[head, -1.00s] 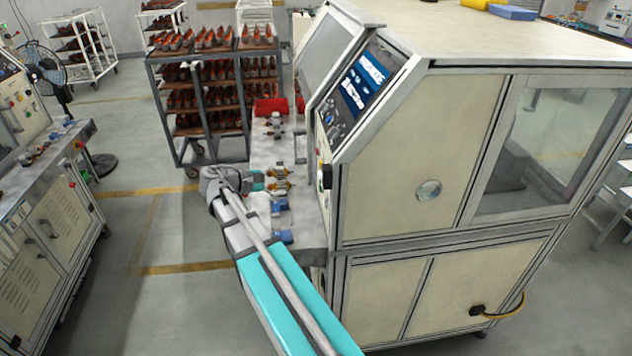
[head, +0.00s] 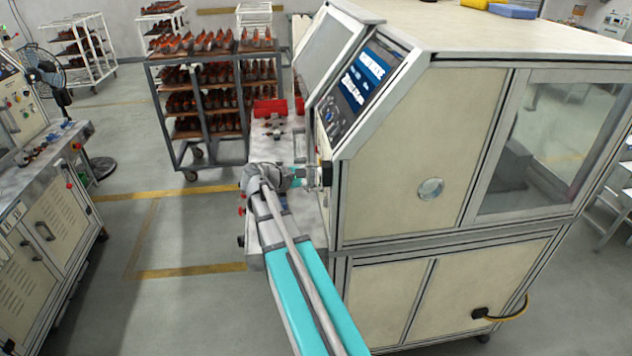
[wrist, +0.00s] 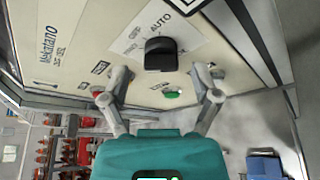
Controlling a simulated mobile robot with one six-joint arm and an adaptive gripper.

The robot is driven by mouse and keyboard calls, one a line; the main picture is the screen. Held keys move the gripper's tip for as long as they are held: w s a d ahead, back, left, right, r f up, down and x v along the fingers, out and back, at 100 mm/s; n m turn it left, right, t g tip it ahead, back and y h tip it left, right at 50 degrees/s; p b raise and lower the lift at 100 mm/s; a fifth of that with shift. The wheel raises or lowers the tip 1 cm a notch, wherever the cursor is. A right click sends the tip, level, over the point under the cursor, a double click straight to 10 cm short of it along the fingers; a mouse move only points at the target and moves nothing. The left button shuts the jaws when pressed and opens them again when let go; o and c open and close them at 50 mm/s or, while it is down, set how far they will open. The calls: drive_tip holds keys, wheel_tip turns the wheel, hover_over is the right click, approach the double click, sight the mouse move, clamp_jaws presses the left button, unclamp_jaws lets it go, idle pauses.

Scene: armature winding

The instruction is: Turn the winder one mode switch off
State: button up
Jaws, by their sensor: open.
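The mode switch (wrist: 160,54) is a black knob on the cream panel of the winder, with the word AUTO printed beside it. It also shows in the head view (head: 327,174) at the panel's near edge. My gripper (wrist: 162,76) is open and empty, its two fingers spread to either side of the switch in the picture. I cannot tell whether a finger touches it. In the head view my gripper (head: 308,175) is at the winder's front, close to the switch and partly hidden by my wrist. The winder (head: 400,160) stands at the right.
A green button (wrist: 172,94) and a red button (wrist: 97,91) sit close to the switch. The winder's grey worktop (head: 275,150) lies below my arm. A rack of orange-brown parts (head: 215,95) stands behind. Another machine (head: 50,200) is at the left, with open floor between.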

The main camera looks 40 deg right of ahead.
drive_tip(key=shift+s+d+f, duration=0.15)
drive_tip(key=shift+d, duration=0.45)
clamp_jaws()
drive_tip(key=shift+a, duration=0.15)
